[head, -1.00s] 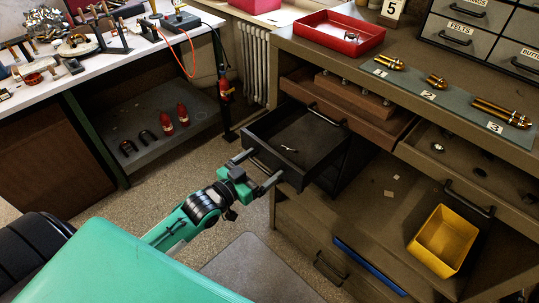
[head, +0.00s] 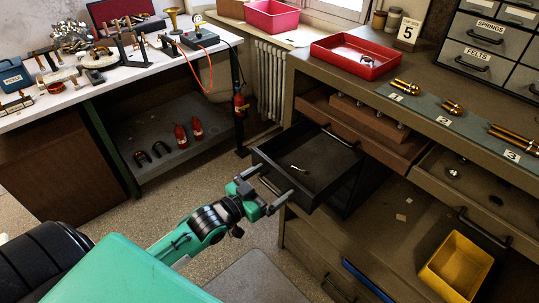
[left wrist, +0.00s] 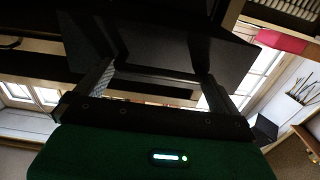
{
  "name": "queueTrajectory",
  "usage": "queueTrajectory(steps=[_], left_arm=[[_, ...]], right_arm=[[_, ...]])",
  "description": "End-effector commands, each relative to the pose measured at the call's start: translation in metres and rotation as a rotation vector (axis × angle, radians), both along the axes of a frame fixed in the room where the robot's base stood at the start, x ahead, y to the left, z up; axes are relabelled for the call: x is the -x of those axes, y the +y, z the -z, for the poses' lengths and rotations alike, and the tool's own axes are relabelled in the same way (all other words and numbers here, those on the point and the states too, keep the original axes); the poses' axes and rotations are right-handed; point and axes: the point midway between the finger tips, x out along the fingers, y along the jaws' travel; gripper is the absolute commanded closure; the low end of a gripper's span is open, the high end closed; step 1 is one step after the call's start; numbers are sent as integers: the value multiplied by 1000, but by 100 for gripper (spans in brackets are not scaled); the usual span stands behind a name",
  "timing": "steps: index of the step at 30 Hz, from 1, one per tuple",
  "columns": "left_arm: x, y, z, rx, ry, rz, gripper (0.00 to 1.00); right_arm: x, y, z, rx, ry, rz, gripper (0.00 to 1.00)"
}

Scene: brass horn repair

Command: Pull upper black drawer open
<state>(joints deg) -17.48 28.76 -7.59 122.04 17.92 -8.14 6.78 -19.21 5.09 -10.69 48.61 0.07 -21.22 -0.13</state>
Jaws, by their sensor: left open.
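The upper black drawer (head: 318,190) stands pulled out of the brown workbench, its inside visible from above. A small light metal piece (head: 299,168) lies on its floor. My left gripper (head: 266,188) is at the drawer's front, its fingers spread apart to either side of the dark front handle. I cannot tell if they touch it. In the left wrist view the two fingers (left wrist: 158,88) are wide apart, with the dark drawer (left wrist: 170,45) beyond and between them. My right gripper is not in view.
A red tray (head: 356,55) and brass parts on a grey strip (head: 470,127) sit on the bench top. A yellow bin (head: 455,268) stands on the lower shelf at right. A white table (head: 120,75) with tools is at left. The floor between is clear.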

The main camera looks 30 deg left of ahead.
Motion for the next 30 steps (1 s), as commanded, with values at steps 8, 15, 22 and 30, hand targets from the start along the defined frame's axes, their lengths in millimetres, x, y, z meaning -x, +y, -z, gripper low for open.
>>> queueTrajectory(steps=[8, 15, 22, 30], left_arm=[[0, -1, -66, 1, -7, 2, 0], [0, 0, -126, -1, -8, 2, 0], [0, 0, -170, -1, -4, 1, 0], [0, 0, -187, 0, 0, 1, 0]], right_arm=[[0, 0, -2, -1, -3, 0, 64], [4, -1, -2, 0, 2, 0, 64], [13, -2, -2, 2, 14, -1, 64], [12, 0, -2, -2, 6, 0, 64]])
